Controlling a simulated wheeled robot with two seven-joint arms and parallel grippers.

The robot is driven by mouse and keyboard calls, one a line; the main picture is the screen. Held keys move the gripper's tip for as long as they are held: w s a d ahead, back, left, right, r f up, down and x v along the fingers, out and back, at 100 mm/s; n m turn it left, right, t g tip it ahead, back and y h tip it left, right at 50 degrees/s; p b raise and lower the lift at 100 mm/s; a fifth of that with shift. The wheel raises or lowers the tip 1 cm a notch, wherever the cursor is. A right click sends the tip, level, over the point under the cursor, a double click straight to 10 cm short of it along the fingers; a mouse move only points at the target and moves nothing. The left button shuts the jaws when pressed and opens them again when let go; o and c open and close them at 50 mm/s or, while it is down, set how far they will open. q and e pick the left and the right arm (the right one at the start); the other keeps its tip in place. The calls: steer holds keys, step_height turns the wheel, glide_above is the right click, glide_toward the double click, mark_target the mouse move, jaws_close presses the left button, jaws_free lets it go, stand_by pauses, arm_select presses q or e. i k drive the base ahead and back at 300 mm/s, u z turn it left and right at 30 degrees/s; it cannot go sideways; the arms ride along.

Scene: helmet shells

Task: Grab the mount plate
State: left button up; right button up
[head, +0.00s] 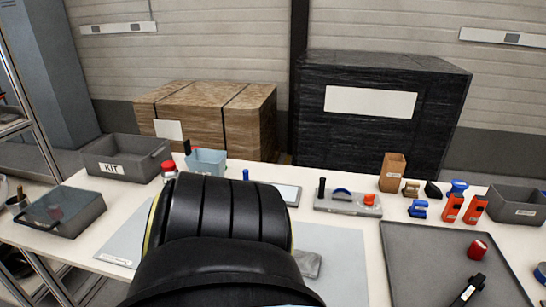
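I cannot tell for sure which thing is the mount plate. A grey plate-like block (348,205) with a black peg, a blue arc and a red knob lies at the back middle of the table. A small grey piece (309,263) lies on the pale mat, partly hidden. A large black ridged form fills the lower middle of the head view and hides the table behind it; I cannot tell whether it is part of me. Neither gripper can be made out.
A grey KIT bin (125,158) stands at the back left, near a lidded grey case (52,211). A dark tray (450,263) at right holds a red round item (478,249) and a black tool (467,291). Orange (452,208) and blue (418,209) items line the back right.

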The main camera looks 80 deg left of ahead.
mark_target(308, 264)
steer(key=u, duration=2.05)
steer(key=k, duration=1.1)
steer(key=u, duration=1.15)
steer(key=i, duration=0.8)
steer(key=z, duration=0.5)
steer(key=i, duration=0.6)
steer(key=z, duration=0.5)
